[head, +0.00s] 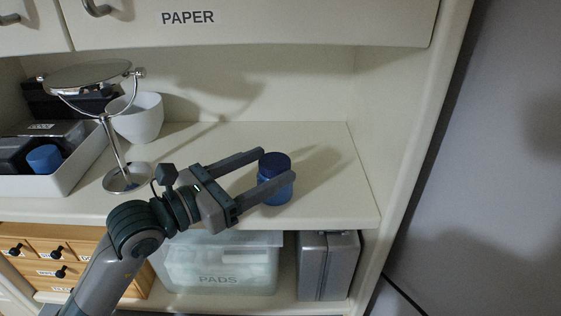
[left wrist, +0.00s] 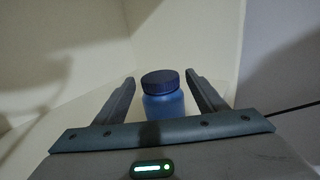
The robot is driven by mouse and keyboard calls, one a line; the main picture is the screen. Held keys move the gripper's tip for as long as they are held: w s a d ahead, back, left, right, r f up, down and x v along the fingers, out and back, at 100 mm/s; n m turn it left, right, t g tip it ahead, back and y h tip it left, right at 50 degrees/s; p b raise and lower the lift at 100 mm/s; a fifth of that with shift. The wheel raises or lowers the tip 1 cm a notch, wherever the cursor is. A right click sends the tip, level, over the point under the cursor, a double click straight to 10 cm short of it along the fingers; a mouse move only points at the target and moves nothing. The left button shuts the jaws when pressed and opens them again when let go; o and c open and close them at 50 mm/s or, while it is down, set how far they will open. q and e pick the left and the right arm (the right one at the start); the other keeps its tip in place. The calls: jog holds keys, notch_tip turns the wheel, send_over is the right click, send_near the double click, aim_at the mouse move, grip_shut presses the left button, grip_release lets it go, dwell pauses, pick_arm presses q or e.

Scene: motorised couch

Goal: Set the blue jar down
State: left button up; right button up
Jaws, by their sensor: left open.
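The blue jar (head: 275,178) with a dark blue lid stands upright on the cream shelf (head: 335,200), towards its right end. My left gripper (head: 264,168) reaches in from the left with its two fingers spread, one on either side of the jar. In the left wrist view the jar (left wrist: 163,97) is between the open fingers, with a visible gap on each side. The near finger hides part of the jar in the head view. My right gripper is not in view.
A round mirror on a stand (head: 127,178), a white bowl (head: 137,117) and a white tray (head: 75,178) with dark boxes and a blue item are on the left. Below are a clear PADS bin (head: 218,265), a grey case (head: 327,266) and wooden drawers (head: 90,250). The shelf right of the jar is clear.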

pick_arm(q)
jog(key=v, duration=0.6)
jog(key=shift+s+a+b, duration=0.1)
jog(key=shift+b, duration=0.2)
jog(key=shift+s, duration=0.1)
